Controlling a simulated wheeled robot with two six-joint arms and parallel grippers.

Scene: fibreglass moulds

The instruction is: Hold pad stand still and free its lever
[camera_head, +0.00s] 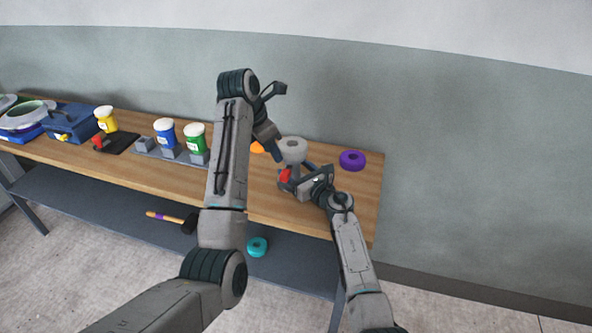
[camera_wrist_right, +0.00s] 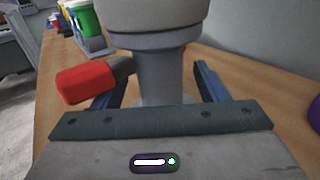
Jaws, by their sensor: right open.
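The pad stand (camera_head: 293,150) is grey with a wide round head on a narrower column, upright near the right end of the bench. Its lever has a red grip (camera_head: 285,175), which in the right wrist view (camera_wrist_right: 85,82) sticks out to the left of the column (camera_wrist_right: 158,80). My right gripper (camera_wrist_right: 160,88) is open, with one blue finger on each side of the column; contact is not clear. My left gripper (camera_head: 277,153) points down just left of the stand head, apart from the red grip. Its fingers are too small and overlapped to read.
A purple ring (camera_head: 352,160) lies right of the stand, and an orange item (camera_head: 257,147) is partly hidden behind my left arm. Blue (camera_head: 165,133) and green (camera_head: 195,138) tubs stand left. The lower shelf holds a mallet (camera_head: 172,219) and teal ring (camera_head: 257,246).

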